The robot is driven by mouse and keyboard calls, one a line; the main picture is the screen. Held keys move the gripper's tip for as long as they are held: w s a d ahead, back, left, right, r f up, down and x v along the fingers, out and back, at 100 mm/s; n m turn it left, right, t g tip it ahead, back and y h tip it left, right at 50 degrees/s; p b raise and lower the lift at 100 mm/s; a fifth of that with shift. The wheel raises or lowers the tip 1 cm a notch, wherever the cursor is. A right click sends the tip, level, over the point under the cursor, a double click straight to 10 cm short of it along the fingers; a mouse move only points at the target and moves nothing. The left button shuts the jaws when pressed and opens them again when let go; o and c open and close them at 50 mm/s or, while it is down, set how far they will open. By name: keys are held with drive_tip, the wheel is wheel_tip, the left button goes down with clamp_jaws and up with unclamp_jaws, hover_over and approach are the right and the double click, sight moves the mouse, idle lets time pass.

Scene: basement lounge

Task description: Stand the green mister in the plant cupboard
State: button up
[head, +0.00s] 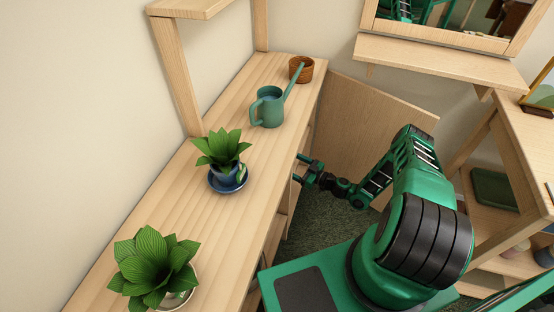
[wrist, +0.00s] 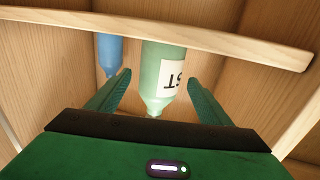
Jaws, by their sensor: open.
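In the wrist view the green mister (wrist: 164,68) is a pale green bottle with a white label, its lettering upside down in the picture. Its narrow end points to the bottom of the picture; its other end is hidden behind a wooden strip. It is inside the plant cupboard (wrist: 60,60). My gripper (wrist: 158,76) is open, one finger on each side of the mister, with gaps showing. In the head view my gripper (head: 301,171) is at the front of the cupboard, below the counter edge; the mister is hidden there.
A blue bottle (wrist: 109,55) stands beside the mister. A wooden strip (wrist: 220,43) crosses the wrist view. The counter holds a watering can (head: 268,107), a terracotta pot (head: 301,70) and potted plants (head: 222,150). An open wooden door panel (head: 365,115) stands beyond my arm.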

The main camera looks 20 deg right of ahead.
drive_tip(key=shift+v, duration=1.55)
drive_tip(key=shift+w+a+r+n+g, duration=0.1)
drive_tip(key=shift+w+r+n+g, duration=0.2)
drive_tip(key=shift+r+g, duration=0.25)
drive_tip(key=s+d+r+m+g+h, duration=0.1)
drive_tip(key=s+d+r+g+h, duration=0.2)
drive_tip(key=r, duration=0.7)
drive_tip(key=s+d+r+m+g+h, duration=0.1)
drive_tip(key=s+d+r+g+h, duration=0.15)
drive_tip(key=s+r+g, duration=0.6)
drive_tip(key=s+d+r+m+g+h, duration=0.1)
drive_tip(key=d+r+h, duration=0.15)
drive_tip(key=r, duration=1.05)
drive_tip(key=s+r+m+h, duration=0.1)
drive_tip(key=s+r+m, duration=0.5)
drive_tip(key=s, duration=0.8)
drive_tip(key=s+r+m+h, duration=0.2)
drive_tip(key=s+r+m, duration=0.3)
drive_tip(key=s+r, duration=0.5)
drive_tip(key=s, duration=0.4)
drive_tip(key=shift+s+d+r+m, duration=0.25)
drive_tip(key=shift+s+r+m, duration=0.05)
drive_tip(key=shift+s+m, duration=0.1)
